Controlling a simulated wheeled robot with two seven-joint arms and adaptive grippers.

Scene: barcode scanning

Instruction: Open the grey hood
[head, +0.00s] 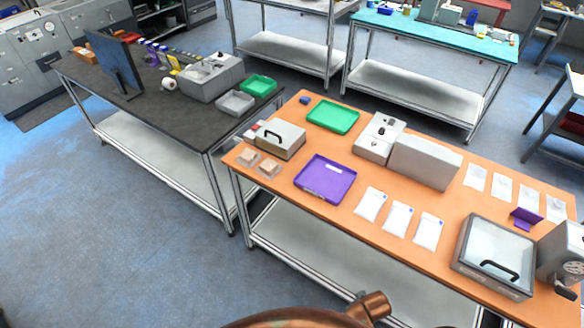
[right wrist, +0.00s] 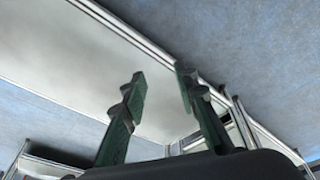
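Two grey boxes with black handles are on the orange table in the head view, and I cannot tell which one is the hood. A large grey box with a pale, glassy lid (head: 497,247) is at the right end; its lid is down and its black handle is on the near side. A smaller light grey box (head: 279,143) is at the left end, with a black handle on top; it looks closed. My right gripper (right wrist: 160,75) is open and empty in the right wrist view, with a pale shelf and floor beyond it. My left gripper is not in view.
The orange table (head: 385,186) also holds a purple tray (head: 325,178), a green tray (head: 333,116), grey machines and several white packets. A grey device (head: 562,250) with a round dial stands close to the right of the large box. A dark table (head: 150,110) stands to the left.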

